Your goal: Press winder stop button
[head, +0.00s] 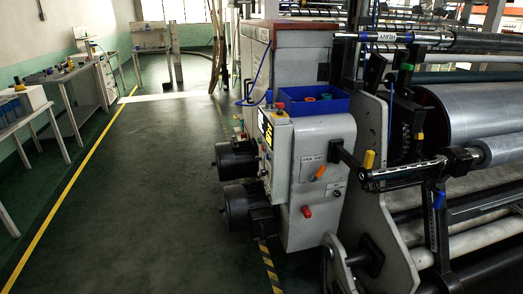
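The winder (307,145) is a grey machine standing right of centre in the head view. A control panel (266,135) with a lit yellow display is on its left side, seen at a steep angle, so its separate buttons are too small to tell apart. A red knob or button (307,211) sticks out low on the front face. A small red part (279,106) shows on top of the panel box. I cannot tell which of these is the stop button. Neither of my grippers is in view.
A blue bin (313,101) sits on top. An orange handle (319,172) projects from the front. Film rolls (475,110) fill the right. The floor (150,190) to the left is clear, with benches beyond.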

